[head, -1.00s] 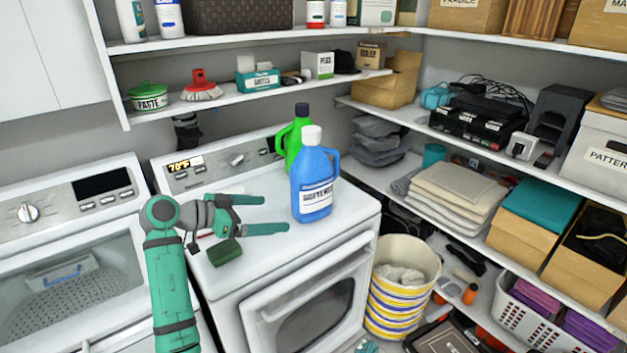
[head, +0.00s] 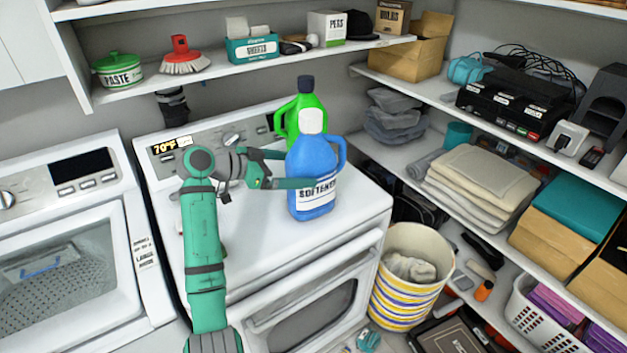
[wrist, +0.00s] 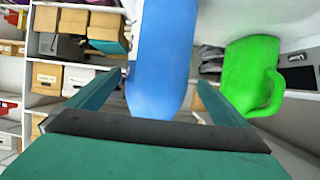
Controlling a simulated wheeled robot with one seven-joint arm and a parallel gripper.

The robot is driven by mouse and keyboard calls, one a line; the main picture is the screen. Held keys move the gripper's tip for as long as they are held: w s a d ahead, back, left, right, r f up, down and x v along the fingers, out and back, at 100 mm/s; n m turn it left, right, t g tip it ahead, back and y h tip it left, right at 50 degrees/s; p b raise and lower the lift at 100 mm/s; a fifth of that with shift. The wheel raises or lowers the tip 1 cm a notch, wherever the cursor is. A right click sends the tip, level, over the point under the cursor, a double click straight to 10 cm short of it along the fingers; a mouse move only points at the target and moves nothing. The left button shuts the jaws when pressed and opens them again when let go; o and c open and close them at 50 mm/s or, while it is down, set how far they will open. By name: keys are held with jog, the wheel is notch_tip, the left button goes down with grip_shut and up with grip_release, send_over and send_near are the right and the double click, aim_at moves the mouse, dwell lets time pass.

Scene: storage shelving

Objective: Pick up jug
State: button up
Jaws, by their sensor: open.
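The blue jug (head: 312,157) with a white cap and a label reading "SOFTENER" stands upright on the white machine's top. A green jug (head: 288,124) with a dark cap stands behind it, partly hidden. My gripper (head: 300,169) is open at the blue jug, with one finger across its front and the other towards its far side. In the wrist view the blue jug (wrist: 162,60) lies between the two open fingers (wrist: 160,82). I cannot tell whether either finger touches it. The green jug (wrist: 248,75) is outside the fingers, to the right.
A shelf (head: 215,80) with a paste pot, a brush and boxes runs above the machine (head: 255,240). A striped bin (head: 405,285) stands on the floor to the right. Side shelves hold folded towels (head: 482,180) and boxes. The machine top in front of the jug is clear.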

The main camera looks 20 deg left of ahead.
jog(key=shift+x, duration=0.85)
jog(key=shift+s+d+x, duration=0.15)
jog(key=shift+x, duration=0.95)
jog(key=shift+s+d+x, duration=0.1)
jog(key=shift+d+x, duration=0.05)
jog(key=shift+x, duration=0.95)
jog(key=shift+a, duration=0.1)
jog(key=shift+c, duration=0.7)
jog(key=shift+a, duration=0.1)
jog(key=c, duration=2)
jog(key=shift+r, duration=0.25)
jog(key=shift+c, duration=0.2)
